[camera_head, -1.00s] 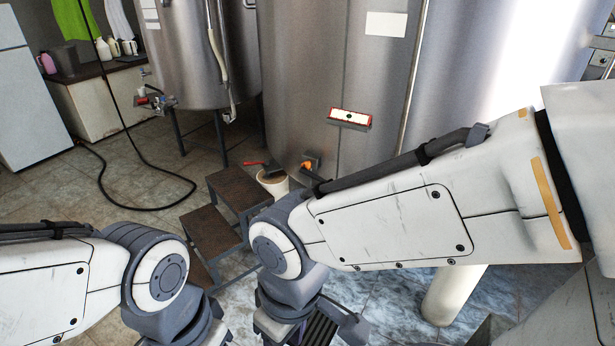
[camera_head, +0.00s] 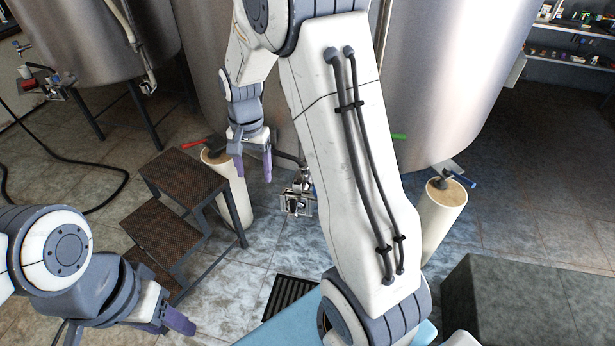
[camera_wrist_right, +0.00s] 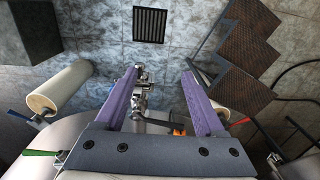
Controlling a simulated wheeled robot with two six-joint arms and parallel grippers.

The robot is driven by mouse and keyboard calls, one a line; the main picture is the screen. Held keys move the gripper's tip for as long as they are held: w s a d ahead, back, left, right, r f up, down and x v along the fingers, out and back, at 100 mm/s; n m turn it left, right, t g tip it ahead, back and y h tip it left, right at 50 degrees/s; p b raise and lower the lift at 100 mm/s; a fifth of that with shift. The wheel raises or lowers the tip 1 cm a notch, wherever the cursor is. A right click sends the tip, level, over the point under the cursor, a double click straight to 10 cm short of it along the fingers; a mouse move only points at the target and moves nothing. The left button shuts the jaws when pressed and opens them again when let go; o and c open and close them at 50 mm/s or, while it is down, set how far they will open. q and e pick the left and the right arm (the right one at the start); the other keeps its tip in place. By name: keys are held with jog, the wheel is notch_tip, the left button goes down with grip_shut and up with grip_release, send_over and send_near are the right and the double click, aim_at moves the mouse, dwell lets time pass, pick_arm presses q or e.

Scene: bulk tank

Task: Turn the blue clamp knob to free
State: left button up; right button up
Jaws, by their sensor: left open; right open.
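A blue handle (camera_head: 460,180) sticks out above a beige post at the right in the head view; a small blue end (camera_wrist_right: 17,114) shows by a post in the right wrist view. My right gripper (camera_head: 254,175) is open and empty, just left of the fitting. My left gripper (camera_head: 172,322) is open at the lower left, far from it.
Steel tanks (camera_head: 450,70) stand behind. A brown metal step stool (camera_head: 185,185) stands left of my right gripper. A floor drain (camera_head: 290,296) and wet floor lie in front.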

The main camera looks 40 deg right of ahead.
jog(key=w+d+f+m, duration=0.1)
jog(key=d+f+m, duration=0.4)
jog(key=d, duration=0.5)
jog(key=d+f+m, duration=0.4)
jog(key=d+f, duration=0.1)
jog(key=d, duration=0.5)
jog(key=f, duration=0.7)
jog(key=f+p, duration=0.1)
jog(key=f, duration=0.2)
jog(key=shift+w+d+f, duration=0.15)
jog(key=shift+d+f, duration=0.1)
jog(key=shift+f, duration=0.05)
grip_shut()
